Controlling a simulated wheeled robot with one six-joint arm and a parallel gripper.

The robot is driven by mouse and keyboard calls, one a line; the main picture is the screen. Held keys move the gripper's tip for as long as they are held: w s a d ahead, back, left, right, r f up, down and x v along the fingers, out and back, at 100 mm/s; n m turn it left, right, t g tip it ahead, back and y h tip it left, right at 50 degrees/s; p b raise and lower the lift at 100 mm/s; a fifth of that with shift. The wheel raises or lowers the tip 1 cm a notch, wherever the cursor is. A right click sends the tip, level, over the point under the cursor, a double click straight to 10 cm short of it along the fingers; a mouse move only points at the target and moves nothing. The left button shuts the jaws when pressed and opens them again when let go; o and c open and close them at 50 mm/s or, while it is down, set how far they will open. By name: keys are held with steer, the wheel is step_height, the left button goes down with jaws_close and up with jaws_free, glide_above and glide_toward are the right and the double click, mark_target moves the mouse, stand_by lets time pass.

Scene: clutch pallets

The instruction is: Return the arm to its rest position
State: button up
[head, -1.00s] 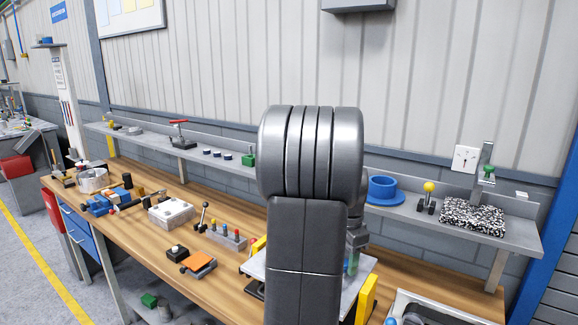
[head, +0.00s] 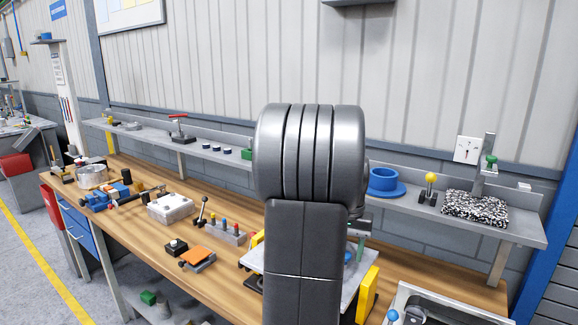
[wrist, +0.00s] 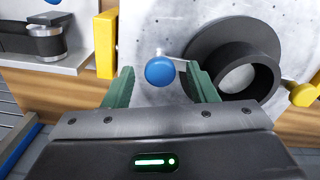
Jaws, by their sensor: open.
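My gripper (wrist: 162,88) is open in the wrist view, its two green fingers apart. A blue round knob (wrist: 159,71) shows between and beyond the fingertips; I cannot tell whether anything touches it. A grey plate (wrist: 150,30) lies beyond, with a dark flanged ring (wrist: 245,68) on it to the right. In the head view my dark arm stands upright in the middle and hides most of the gripper and of the plate (head: 256,255).
Yellow blocks (head: 364,294) flank the plate. The wooden bench (head: 225,295) carries an orange-topped block (head: 198,258), a row of coloured pegs (head: 226,232) and a white box (head: 170,209). Behind, a grey shelf (head: 410,205) holds a blue flanged ring (head: 384,184). A metal tray (head: 445,306) sits front right.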

steer(key=n+b, duration=0.2)
steer(key=n, duration=0.2)
steer(key=shift+n, duration=0.9)
steer(key=shift+r, duration=0.1)
